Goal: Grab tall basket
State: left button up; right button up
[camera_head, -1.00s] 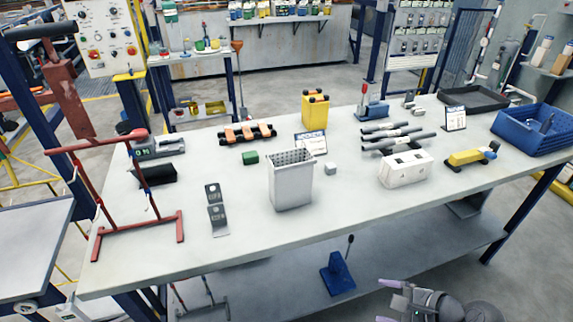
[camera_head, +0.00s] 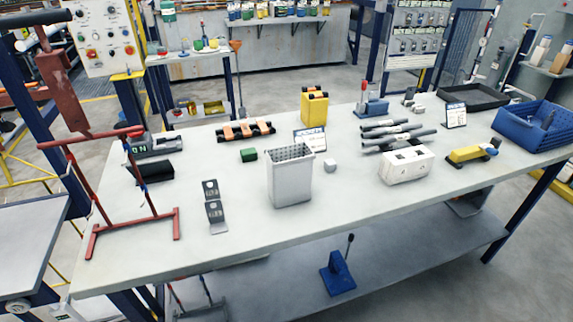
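The tall basket (camera_head: 290,183) is a light grey, upright, box-shaped container with a dark, perforated-looking open top. It stands near the middle of the white work table (camera_head: 330,227), with bare table in front of it. Nothing holds it. Neither of my grippers is in view.
A grey bracket (camera_head: 215,212) and a red frame (camera_head: 135,222) stand left of the basket. A white box (camera_head: 406,167) and pipes (camera_head: 392,138) are to the right.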

aim_at(290, 167)
jog(key=k, duration=1)
